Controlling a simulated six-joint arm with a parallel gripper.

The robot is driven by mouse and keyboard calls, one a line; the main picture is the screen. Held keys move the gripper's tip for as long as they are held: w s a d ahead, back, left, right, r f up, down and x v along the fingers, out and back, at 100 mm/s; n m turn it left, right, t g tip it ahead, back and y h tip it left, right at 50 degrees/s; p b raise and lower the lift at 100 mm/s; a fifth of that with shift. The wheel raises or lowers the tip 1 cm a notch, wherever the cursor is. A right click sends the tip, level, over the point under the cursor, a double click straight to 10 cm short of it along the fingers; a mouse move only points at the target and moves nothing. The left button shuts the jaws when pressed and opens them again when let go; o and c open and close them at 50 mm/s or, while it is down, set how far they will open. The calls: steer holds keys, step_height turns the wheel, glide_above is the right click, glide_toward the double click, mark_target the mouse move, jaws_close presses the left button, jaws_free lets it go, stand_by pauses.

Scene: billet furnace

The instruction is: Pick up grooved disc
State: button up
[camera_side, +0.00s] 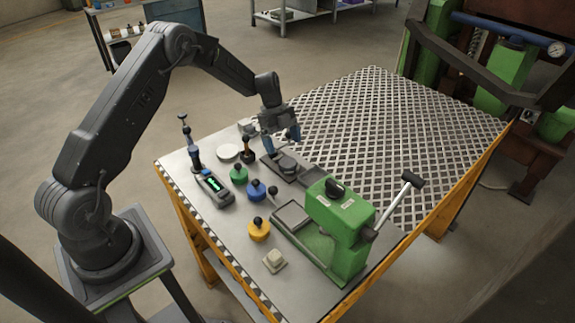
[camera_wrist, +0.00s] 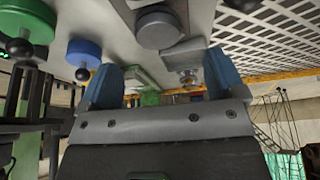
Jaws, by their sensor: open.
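A grey disc (camera_side: 288,166), which looks like the grooved disc, sits at the dark flat plate (camera_side: 272,163) on the bench. Its grooves are too small to make out. In the wrist view a grey round disc (camera_wrist: 158,27) lies beyond the fingertips, near the top edge; it appears to be the same disc. My gripper (camera_side: 281,146) points down with its blue fingers apart, close behind and above the disc. Nothing shows between the fingers in the wrist view (camera_wrist: 165,66).
Green (camera_side: 238,173), blue (camera_side: 256,190) and yellow (camera_side: 259,230) knobbed discs stand nearby. A white disc (camera_side: 228,151) lies left. A green lever press (camera_side: 340,230) stands in front, right.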

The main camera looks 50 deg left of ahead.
mark_target(288, 162)
steer(key=shift+x, duration=3.05)
steer(key=shift+s, duration=0.15)
steer(key=shift+c, duration=0.2)
steer(key=c, duration=1.2)
steer(key=shift+r, duration=0.1)
steer(key=shift+c, duration=0.4)
steer(key=shift+r, duration=0.1)
